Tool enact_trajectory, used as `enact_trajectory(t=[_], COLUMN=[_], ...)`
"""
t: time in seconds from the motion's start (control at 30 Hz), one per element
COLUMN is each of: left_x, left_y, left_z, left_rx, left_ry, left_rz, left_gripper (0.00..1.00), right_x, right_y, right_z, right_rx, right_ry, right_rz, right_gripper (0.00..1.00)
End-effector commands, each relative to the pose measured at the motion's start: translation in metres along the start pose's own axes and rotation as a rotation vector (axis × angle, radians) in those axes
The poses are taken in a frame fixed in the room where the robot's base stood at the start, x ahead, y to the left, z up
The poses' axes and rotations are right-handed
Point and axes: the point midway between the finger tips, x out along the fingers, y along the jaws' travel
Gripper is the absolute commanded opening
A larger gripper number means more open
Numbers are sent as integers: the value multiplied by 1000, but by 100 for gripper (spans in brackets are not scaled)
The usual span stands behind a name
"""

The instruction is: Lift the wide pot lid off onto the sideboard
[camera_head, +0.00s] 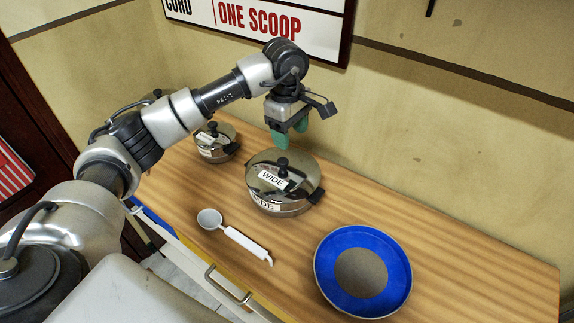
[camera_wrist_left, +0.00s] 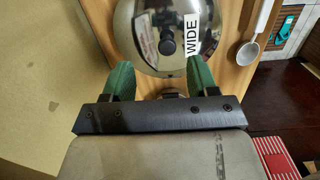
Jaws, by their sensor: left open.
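The wide pot (camera_head: 278,203) stands on the wooden sideboard (camera_head: 440,243), a shiny metal pot labelled WIDE. Its wide lid (camera_head: 268,175) sits on top with a black knob (camera_head: 282,163) and a WIDE label. The lid also shows in the left wrist view (camera_wrist_left: 150,38), with its knob (camera_wrist_left: 167,46) ahead of the fingers. My left gripper (camera_head: 291,135) is above and behind the lid, green fingers pointing down, apart from it. In the left wrist view the fingers (camera_wrist_left: 161,82) are spread with nothing held between them. My right gripper is not in view.
A smaller lidded pot (camera_head: 215,143) stands to the left of the wide pot. A white scoop (camera_head: 237,235) lies in front of it. A blue round plate (camera_head: 388,267) with a grey centre lies at the right. Bare wood is free between the pot and the wall at right.

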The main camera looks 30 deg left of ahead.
Motion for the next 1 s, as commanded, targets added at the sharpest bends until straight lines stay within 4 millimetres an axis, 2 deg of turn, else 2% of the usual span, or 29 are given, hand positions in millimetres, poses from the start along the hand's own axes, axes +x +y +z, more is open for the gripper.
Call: enact_trajectory(t=[0.07, 0.17, 0.4, 0.57, 0.83, 1.0], left_x=[-5, 4, 40, 50, 88, 99], left_y=[-1, -3, -4, -5, -10, -10], left_z=[-12, -18, -20, -20, -24, -24], left_rx=[-4, -7, -6, -6, -7, -6], left_ry=[51, 73, 70, 70, 68, 68], left_rz=[-18, -31, -30, -28, -30, -26], left_gripper=[59, 59, 59, 59, 59, 59], right_x=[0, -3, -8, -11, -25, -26], right_y=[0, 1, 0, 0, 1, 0], right_z=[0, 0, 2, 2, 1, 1], right_rx=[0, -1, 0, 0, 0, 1], right_ry=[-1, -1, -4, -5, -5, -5], right_rz=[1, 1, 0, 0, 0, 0], right_gripper=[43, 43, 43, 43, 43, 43])
